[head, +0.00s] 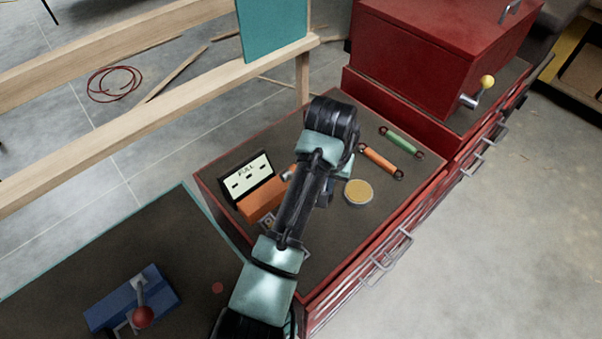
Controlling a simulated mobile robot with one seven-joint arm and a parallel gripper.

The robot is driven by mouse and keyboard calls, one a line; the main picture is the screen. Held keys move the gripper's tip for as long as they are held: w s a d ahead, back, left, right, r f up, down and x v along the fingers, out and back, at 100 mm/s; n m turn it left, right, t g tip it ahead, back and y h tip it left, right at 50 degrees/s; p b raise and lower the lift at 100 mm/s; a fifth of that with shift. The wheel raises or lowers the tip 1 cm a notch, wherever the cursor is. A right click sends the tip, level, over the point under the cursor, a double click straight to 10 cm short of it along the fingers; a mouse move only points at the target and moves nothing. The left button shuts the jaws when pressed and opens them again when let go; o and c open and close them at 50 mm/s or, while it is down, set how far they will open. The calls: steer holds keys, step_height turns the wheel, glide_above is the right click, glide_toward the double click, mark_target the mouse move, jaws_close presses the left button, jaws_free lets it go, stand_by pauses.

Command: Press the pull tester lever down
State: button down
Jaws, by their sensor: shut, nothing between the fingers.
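My gripper (329,196) is right of the tester, mostly hidden behind my forearm. It is shut and looks empty. Whether it touches anything cannot be seen.
A round tin (358,193), an orange spring (381,161) and a green spring (402,142) lie right of my gripper. A blue device (131,303) with a red-knobbed lever stands lower left. A red chest (430,45) with a yellow-knobbed crank stands behind.

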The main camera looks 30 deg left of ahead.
steer(key=shift+a+f, duration=0.15)
steer(key=shift+f, duration=0.1)
steer(key=shift+s+d+f, duration=0.1)
steer(key=shift+d+f, duration=0.1)
steer(key=shift+f, duration=0.25)
steer(key=shift+d+f, duration=0.15)
steer(key=shift+f, duration=0.3)
steer(key=shift+s+d+f+b, duration=0.1)
steer(key=shift+d+f+b, duration=0.1)
steer(key=shift+f+b, duration=0.55)
steer(key=shift+f, duration=0.25)
steer(key=shift+f, duration=0.45)
steer(key=w+p+v, duration=0.3)
steer(key=p+v, duration=1.1)
steer(key=shift+a+r, duration=0.2)
steer(key=shift+r, duration=0.05)
stand_by(0.3)
stand_by(0.5)
